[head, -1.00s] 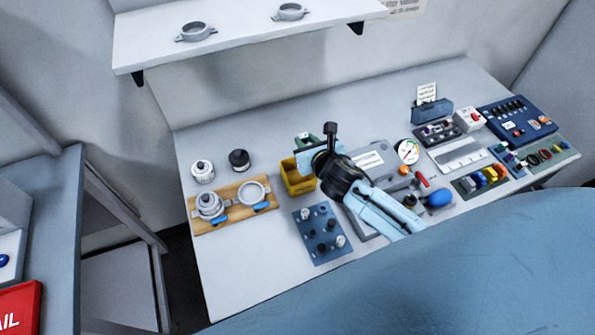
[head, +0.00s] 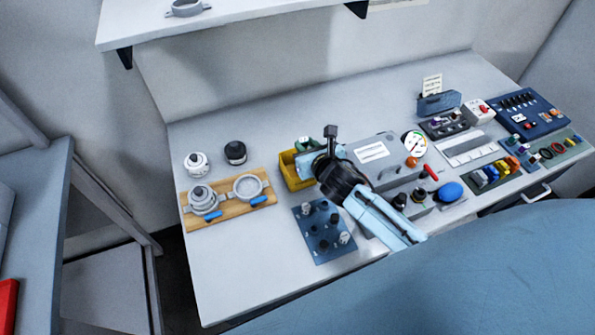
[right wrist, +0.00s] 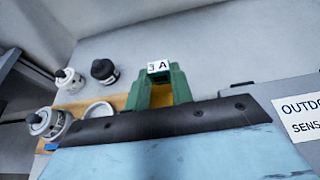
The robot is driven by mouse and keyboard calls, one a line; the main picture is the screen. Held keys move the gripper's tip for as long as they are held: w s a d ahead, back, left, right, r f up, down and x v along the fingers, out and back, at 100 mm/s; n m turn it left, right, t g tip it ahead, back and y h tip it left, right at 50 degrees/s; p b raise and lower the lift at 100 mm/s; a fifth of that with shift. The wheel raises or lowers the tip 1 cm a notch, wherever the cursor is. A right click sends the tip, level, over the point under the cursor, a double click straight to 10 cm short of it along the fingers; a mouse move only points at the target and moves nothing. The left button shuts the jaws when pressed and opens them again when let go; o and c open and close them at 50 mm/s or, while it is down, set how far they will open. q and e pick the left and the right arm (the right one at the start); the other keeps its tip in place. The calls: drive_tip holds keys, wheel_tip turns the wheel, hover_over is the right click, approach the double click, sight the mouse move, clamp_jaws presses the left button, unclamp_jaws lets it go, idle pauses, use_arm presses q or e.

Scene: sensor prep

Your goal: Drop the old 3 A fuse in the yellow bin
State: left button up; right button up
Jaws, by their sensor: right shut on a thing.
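The yellow bin (head: 288,172) stands on the table, partly hidden by my right gripper (head: 308,162). My right gripper is above the bin and shut on a green fuse (head: 303,144). In the right wrist view the green fuse (right wrist: 177,86) shows a white "3 A" label on top, above a dark finger edge that hides its lower part. A little yellow of the bin (right wrist: 162,96) shows through the fuse's opening. The fuse looks to be over the bin, but its exact height above it cannot be told. My left gripper is not in view.
A wooden board (head: 228,211) with two ring fittings lies left of the bin. A blue panel (head: 324,232) with knobs is in front. A grey box (head: 372,150) with a white label and a round gauge (head: 414,144) are to the right. The table's left front is clear.

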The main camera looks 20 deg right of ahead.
drive_tip(key=o, duration=1)
drive_tip(key=shift+s, duration=0.1)
drive_tip(key=p+v, duration=0.1)
drive_tip(key=v, duration=1.2)
drive_tip(key=shift+s, duration=0.1)
